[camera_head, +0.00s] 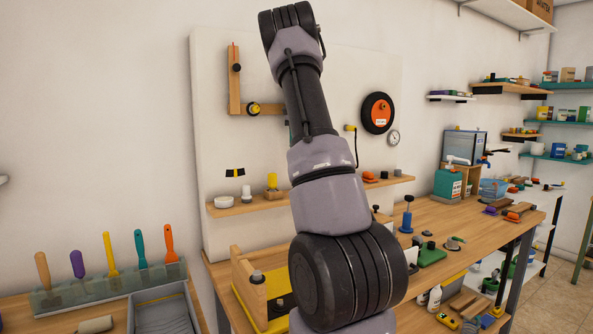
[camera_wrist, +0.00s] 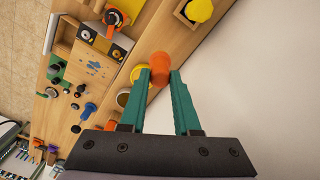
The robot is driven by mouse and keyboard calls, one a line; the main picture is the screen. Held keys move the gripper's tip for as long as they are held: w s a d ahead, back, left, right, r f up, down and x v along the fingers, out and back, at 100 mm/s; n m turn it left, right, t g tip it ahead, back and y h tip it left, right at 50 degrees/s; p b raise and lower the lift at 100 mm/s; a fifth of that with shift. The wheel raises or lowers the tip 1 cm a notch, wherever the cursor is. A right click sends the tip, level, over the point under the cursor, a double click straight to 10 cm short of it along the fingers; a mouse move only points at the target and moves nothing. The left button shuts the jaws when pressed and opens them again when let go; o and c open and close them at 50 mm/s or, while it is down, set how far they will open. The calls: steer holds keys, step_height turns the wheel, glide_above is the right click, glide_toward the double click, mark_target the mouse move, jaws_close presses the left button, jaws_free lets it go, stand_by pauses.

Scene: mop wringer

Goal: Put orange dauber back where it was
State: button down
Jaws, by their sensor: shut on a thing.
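The orange dauber (camera_wrist: 160,66) shows in the wrist view as a short orange cylinder between the tips of my gripper's teal fingers. My gripper (camera_wrist: 160,78) is shut on it, and the dauber sticks out a little beyond the fingertips. A round yellow thing (camera_wrist: 139,73) lies behind the left finger, partly hidden by it; I cannot tell whether it touches the dauber. In the head view my arm rises through the middle, and neither my gripper nor the dauber can be made out there.
The workbench (camera_head: 470,228) below carries several tools. A rack (camera_head: 110,285) of coloured-handled scrapers stands at left. In the wrist view, bare white wall (camera_wrist: 270,80) fills the right side.

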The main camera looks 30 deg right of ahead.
step_height(320, 180, down, 6)
steer(key=shift+f, duration=0.15)
steer(key=shift+w+f, duration=0.25)
steer(key=shift+f, duration=0.05)
steer(key=shift+f, duration=0.15)
steer(key=c, duration=0.6)
jaws_free()
steer(key=shift+c, duration=0.2)
